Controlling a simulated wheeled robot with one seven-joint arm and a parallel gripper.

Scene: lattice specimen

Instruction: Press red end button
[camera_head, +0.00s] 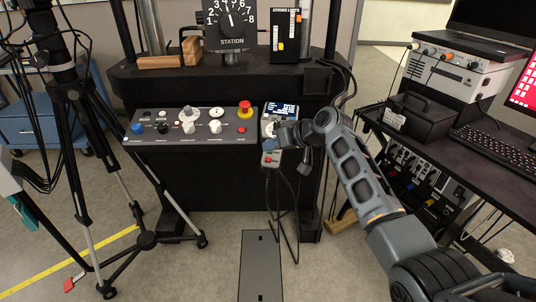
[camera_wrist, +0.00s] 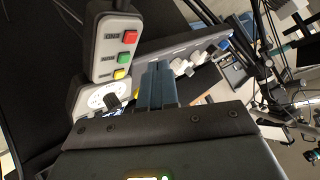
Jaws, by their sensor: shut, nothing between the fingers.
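A grey hand pendant (camera_wrist: 113,45) fills the upper left of the wrist view. It carries a red button (camera_wrist: 130,37) at its top, then a green button (camera_wrist: 124,58) and a yellow button (camera_wrist: 120,73). The label beside the red button is too small to read surely. In the head view the pendant (camera_head: 271,158) hangs at the right end of the console, partly hidden by my gripper. My gripper (camera_wrist: 158,70) is shut and empty, its blue-grey fingertips right of the buttons in the wrist view and apart from the red one. My gripper (camera_head: 270,151) also shows in the head view.
The sloped console (camera_head: 190,127) holds several knobs, a red mushroom button (camera_head: 245,108) and a small red button (camera_head: 241,129). A box with a lit display (camera_head: 281,109) is beside it. A tripod (camera_head: 85,130) stands left, a desk (camera_head: 465,150) right. Cables hang below the pendant.

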